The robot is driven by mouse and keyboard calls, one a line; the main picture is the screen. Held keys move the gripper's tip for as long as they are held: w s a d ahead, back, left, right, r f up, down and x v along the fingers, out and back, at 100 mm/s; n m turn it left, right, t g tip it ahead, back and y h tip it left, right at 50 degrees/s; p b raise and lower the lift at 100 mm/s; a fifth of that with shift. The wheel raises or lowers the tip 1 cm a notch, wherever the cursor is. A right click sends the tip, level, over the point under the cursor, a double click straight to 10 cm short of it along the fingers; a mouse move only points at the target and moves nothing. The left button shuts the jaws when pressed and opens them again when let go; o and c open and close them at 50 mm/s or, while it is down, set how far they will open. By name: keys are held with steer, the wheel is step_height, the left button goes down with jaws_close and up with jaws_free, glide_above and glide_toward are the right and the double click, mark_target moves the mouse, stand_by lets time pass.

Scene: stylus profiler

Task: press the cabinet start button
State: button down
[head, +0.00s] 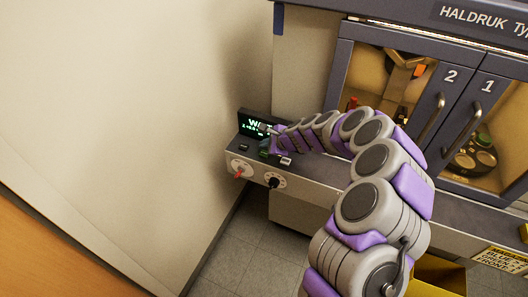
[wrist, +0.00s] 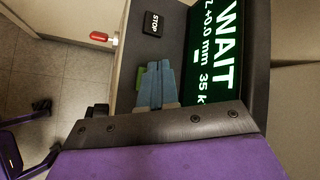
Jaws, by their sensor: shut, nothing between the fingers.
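The control console (head: 325,176) stands on the cabinet's front left and carries a green button (head: 264,153), which I take to be the start button. In the wrist view the green button (wrist: 140,78) shows only in part, behind and beside my fingertips. My gripper (wrist: 154,68) is shut and empty, its blue-grey fingers together over the green button. I cannot tell whether the tips touch it. In the head view my gripper (head: 268,139) is small and partly hidden by its own wrist. The display (wrist: 223,65) reads WAIT, with "Z +0.0 mm" below.
A black STOP button (wrist: 152,23) lies close beyond my fingertips. A red-tipped knob (head: 239,173) and a black knob (head: 274,182) sit on the console's front face. Cabinet doors 2 (head: 440,103) and 1 (head: 477,109) are shut. A wall (head: 120,110) stands left.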

mark_target(265, 155)
steer(key=shift+r+p, duration=1.4)
steer(key=shift+r, duration=0.6)
steer(key=s+a+r+n+g, duration=0.2)
steer(key=s+r+n+g, duration=0.2)
steer(key=s+r+n, duration=1)
steer(key=s+d+n+g+h, duration=0.1)
steer(key=s+d+h, duration=0.1)
steer(key=s+d, duration=0.5)
steer(key=s+d+g+h, duration=0.1)
steer(key=s+d, duration=0.5)
steer(key=s, duration=1)
steer(key=s+d+r+n+g+h, duration=0.1)
steer(key=s+d+h, duration=0.3)
steer(key=s+d, duration=0.3)
steer(key=s, duration=0.5)
steer(key=shift+d+n, duration=0.3)
